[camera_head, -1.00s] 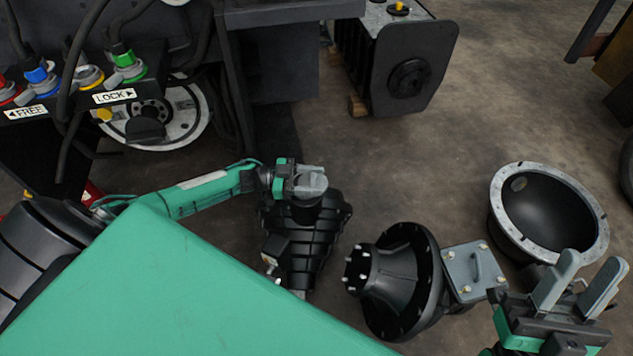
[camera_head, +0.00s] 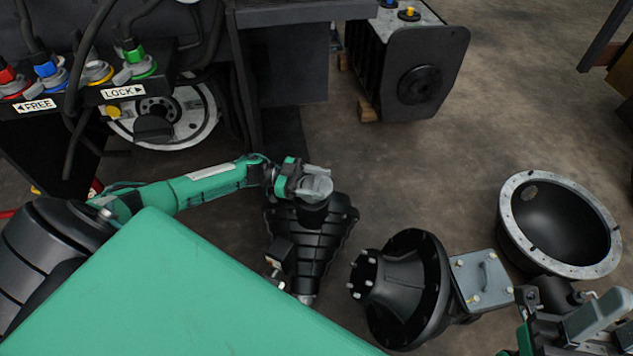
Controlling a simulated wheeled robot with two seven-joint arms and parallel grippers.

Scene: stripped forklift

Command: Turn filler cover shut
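My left gripper (camera_head: 315,185) is at the centre of the head view, at the top end of a black ribbed housing (camera_head: 312,240) on the floor. Its grey fingers lie over a dark round neck (camera_head: 312,212) on that housing. The fingers hide whatever is between them, so I cannot tell whether they touch or grip anything. I cannot make out a filler cover as a separate part, nor whether it is shut. My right gripper (camera_head: 608,322) is at the lower right edge, partly cut off, with its two grey fingers apart and nothing seen between them.
A black flanged cone (camera_head: 405,285) with a grey plate (camera_head: 480,278) lies right of the housing. A black bowl with a grey rim (camera_head: 510,215) stands farther right. The machine with coloured connectors (camera_head: 90,75) is at upper left. A dark box (camera_head: 415,75) stands behind; floor between is clear.

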